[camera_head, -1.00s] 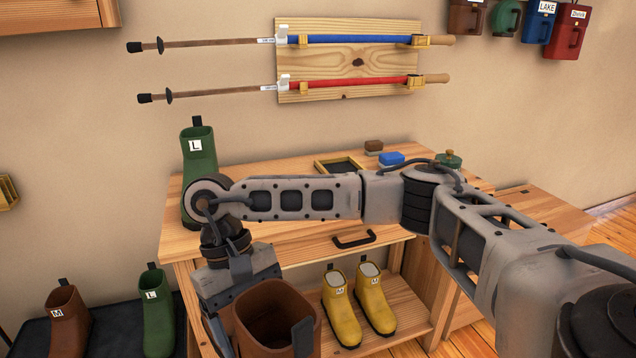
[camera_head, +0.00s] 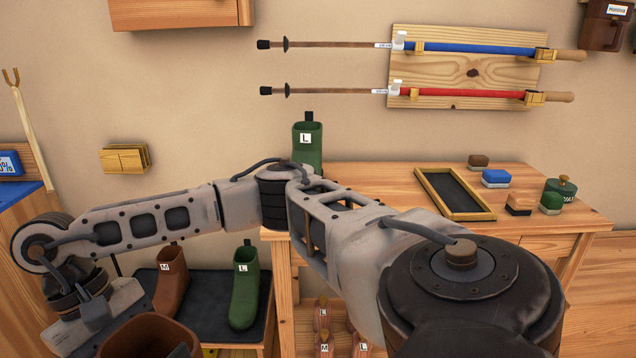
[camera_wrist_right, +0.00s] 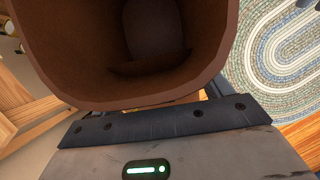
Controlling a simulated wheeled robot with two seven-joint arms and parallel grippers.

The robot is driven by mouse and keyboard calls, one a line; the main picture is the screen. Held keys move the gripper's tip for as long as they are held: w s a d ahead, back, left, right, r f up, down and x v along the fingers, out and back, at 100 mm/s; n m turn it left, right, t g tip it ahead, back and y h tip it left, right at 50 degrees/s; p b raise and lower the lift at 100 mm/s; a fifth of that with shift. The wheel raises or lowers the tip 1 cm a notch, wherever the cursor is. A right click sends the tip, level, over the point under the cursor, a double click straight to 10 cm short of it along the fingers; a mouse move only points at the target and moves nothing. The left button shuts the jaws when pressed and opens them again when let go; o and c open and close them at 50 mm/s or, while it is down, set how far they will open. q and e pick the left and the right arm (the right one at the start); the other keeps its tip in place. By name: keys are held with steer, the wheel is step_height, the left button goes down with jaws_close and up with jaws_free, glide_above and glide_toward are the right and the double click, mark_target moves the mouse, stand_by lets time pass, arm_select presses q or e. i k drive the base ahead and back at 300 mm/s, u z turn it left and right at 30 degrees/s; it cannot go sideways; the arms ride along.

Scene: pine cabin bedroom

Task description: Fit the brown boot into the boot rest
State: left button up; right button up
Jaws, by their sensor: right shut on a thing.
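The brown boot (camera_head: 150,338) is at the bottom left of the head view, cut off by the frame edge, with its opening facing up. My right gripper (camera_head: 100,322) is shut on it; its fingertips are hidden. In the right wrist view the open boot shaft (camera_wrist_right: 150,85) fills the top and middle, just beyond the gripper body. A black tray (camera_head: 207,320) on the left holds another brown boot (camera_head: 172,285) marked M and a green boot (camera_head: 246,290) marked L. I cannot tell which thing is the boot rest. My left gripper is not in view.
The wooden bench (camera_head: 390,180) carries a green boot (camera_head: 307,150), a dark-lined wooden frame (camera_head: 455,193) and several small blocks. Labelled wooden pieces (camera_head: 323,320) stand below it. A cabinet (camera_head: 30,235) is at far left. A braided rug (camera_wrist_right: 275,60) shows in the wrist view.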

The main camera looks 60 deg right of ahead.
mark_target(457, 201)
steer(key=k, duration=1.3)
steer(key=z, duration=1.6)
